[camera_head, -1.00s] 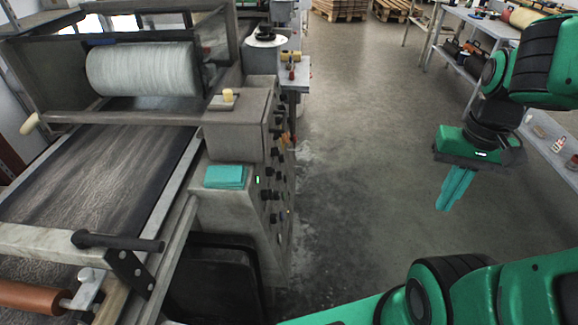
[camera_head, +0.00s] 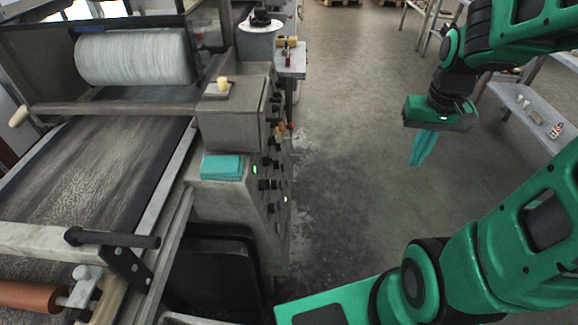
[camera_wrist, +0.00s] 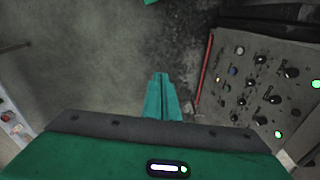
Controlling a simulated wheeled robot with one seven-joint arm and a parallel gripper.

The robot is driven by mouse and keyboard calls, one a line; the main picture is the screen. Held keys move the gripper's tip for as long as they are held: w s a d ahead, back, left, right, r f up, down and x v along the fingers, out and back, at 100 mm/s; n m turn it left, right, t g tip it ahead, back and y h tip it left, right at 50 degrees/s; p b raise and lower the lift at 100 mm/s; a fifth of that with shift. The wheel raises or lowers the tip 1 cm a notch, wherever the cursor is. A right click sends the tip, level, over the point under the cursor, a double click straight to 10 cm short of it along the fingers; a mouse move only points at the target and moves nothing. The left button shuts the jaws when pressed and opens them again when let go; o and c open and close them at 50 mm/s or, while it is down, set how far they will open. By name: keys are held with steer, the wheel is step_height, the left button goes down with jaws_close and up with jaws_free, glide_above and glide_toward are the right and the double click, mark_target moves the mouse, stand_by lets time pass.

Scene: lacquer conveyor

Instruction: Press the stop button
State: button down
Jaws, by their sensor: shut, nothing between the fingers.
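The machine's control panel (camera_head: 268,170) faces right in the head view, seen at a steep angle. It carries several dark knobs, a lit green light (camera_head: 255,170) and small orange-red parts near its upper far end. I cannot tell which control is the stop button. My gripper (camera_head: 416,163) hangs over the floor to the right of the panel, apart from it. Its teal fingers (camera_wrist: 161,80) are together and empty in the wrist view.
A white roller (camera_head: 135,56) and dark conveyor belt (camera_head: 95,170) lie left of the panel. A teal block (camera_head: 222,167) rests on the machine's ledge. A shelf (camera_head: 530,105) with small bottles stands at right. The floor (camera_head: 345,200) between is clear.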

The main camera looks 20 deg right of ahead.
mark_target(283, 168)
steer(key=w+a+f+n+t+y, duration=0.1)
steer(key=w+a+f, duration=0.1)
steer(key=w+f, duration=0.55)
steer(key=w+a+f+n+t, duration=0.1)
steer(key=w+f, duration=0.3)
steer(key=w, duration=0.7)
steer(key=w+a+f+t+y, duration=0.3)
steer(key=w+a+f, duration=0.7)
steer(key=w+f, duration=0.4)
steer(key=shift+f, duration=0.5)
steer(key=shift+w, duration=0.1)
steer(key=w+a+f, duration=0.5)
steer(key=a+f, duration=0.1)
steer(key=f, duration=0.3)
steer(key=shift+w+a, duration=0.35)
steer(key=shift+w, duration=0.05)
